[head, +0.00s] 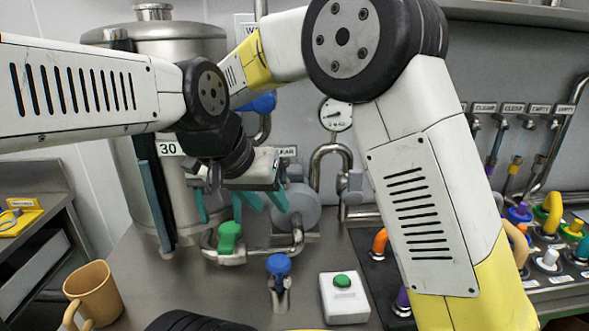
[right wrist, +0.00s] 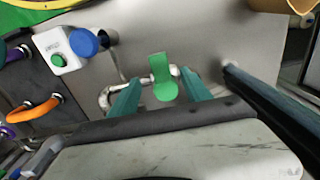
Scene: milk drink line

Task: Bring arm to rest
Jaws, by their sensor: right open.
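My two grippers overlap in the head view, in front of the steel tank and above the green-handled valve. My left gripper (head: 262,203) is the one further right; its teal fingers are partly mixed with those of my right gripper, so its opening is unclear. My right gripper (head: 214,207) is mostly hidden behind the left arm. In the right wrist view my right gripper (right wrist: 160,80) is open, its two teal fingers apart. The green valve handle (right wrist: 162,68) shows between them, with nothing seen held. The handle also shows in the head view (head: 230,236), below the fingers.
The steel tank (head: 188,52) stands close behind my grippers, with a dark upright bar (head: 152,195) beside them. A tan mug (head: 96,290), a blue-topped tap (head: 278,265) and a white green-button box (head: 344,298) stand nearer. Colored hose fittings (head: 550,262) crowd the right.

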